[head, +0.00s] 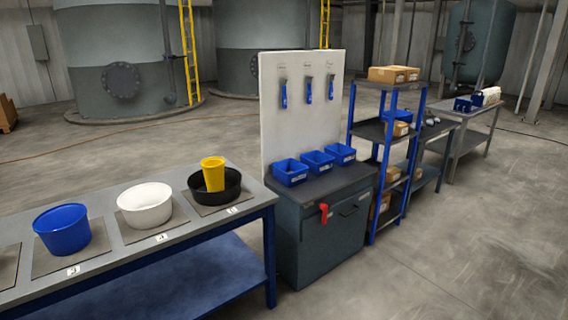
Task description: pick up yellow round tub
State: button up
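A yellow round tub (213,174) shows in the head view near the right end of a long grey-topped table (108,252). It stands upright, inside or just behind a wider black round tub (228,190); its lower part is hidden by the black rim. The tub tapers slightly toward its base. A white round tub (145,205) stands to its left, and a blue round tub (62,230) further left. My gripper does not show in this view.
A dark cabinet (320,237) with blue bins (318,162) and a white tool panel (303,105) stands right of the table. A blue shelf rack (385,150) with boxes is beyond it. Open floor (470,255) lies at the right front.

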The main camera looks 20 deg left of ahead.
aim_at(215, 177)
jog(key=u, duration=0.2)
jog(key=i, duration=1.95)
jog(key=u, duration=0.95)
jog(key=i, duration=1.1)
jog(key=u, duration=1.75)
jog(key=i, duration=0.7)
jog(key=u, duration=0.5)
